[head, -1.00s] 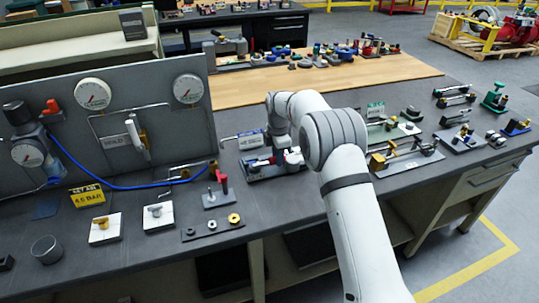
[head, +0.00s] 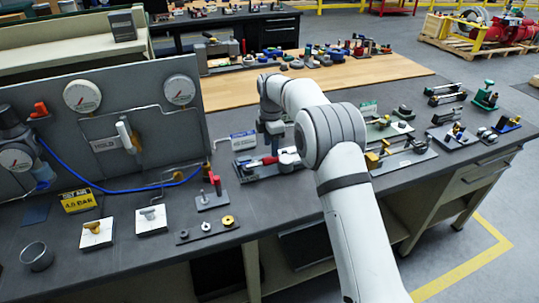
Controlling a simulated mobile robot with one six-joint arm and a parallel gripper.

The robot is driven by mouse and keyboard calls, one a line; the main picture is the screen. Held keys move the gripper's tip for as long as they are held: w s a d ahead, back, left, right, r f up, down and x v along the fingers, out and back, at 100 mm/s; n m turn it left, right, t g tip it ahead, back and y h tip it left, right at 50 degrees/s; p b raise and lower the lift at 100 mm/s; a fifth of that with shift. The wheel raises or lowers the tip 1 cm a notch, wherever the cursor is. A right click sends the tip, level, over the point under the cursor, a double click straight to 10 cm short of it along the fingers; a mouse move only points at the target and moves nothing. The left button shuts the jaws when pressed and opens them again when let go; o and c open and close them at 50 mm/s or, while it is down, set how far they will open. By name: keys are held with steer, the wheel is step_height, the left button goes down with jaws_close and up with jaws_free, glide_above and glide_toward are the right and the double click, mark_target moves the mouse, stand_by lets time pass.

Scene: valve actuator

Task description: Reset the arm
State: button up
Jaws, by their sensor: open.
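My white arm reaches from the lower right over the grey bench (head: 285,218). Its dark gripper (head: 272,146) points down at the arm's far end, above a dark fixture plate (head: 246,178). The gap between the fingertips and the fixture is hard to judge. The fixture's right end is partly hidden by my arm.
A blue-and-white sign (head: 243,141) stands behind the fixture. A gauge panel (head: 150,105) rises at the left. A red-handled valve (head: 214,186) and washer plate (head: 208,230) lie front-left. Several brass and black fixtures (head: 400,153) fill the right side. The wooden top (head: 225,91) has bare room.

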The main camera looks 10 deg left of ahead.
steer(key=shift+r, duration=1.2)
steer(key=shift+r, duration=0.15)
steer(key=s+d+r+m+t, duration=0.1)
steer(key=s+d+r+m, duration=0.55)
steer(key=d, duration=0.25)
steer(key=s+d+r+m+t, duration=0.1)
steer(key=s+d+r+m, duration=0.4)
steer(key=s+d+r, duration=0.3)
steer(key=s+d+f+m, duration=0.2)
steer(key=s+d+m, duration=0.2)
steer(key=s, duration=0.4)
steer(key=s+d+f+m, duration=0.1)
steer(key=s+d+m, duration=0.3)
steer(key=s, duration=0.4)
steer(key=s+d+f+m+t, duration=0.1)
steer(key=s+d+f+m, duration=0.1)
steer(key=s+d+m, duration=0.3)
steer(key=s, duration=0.3)
steer(key=shift+s+f, duration=0.15)
steer(key=shift+f, duration=0.15)
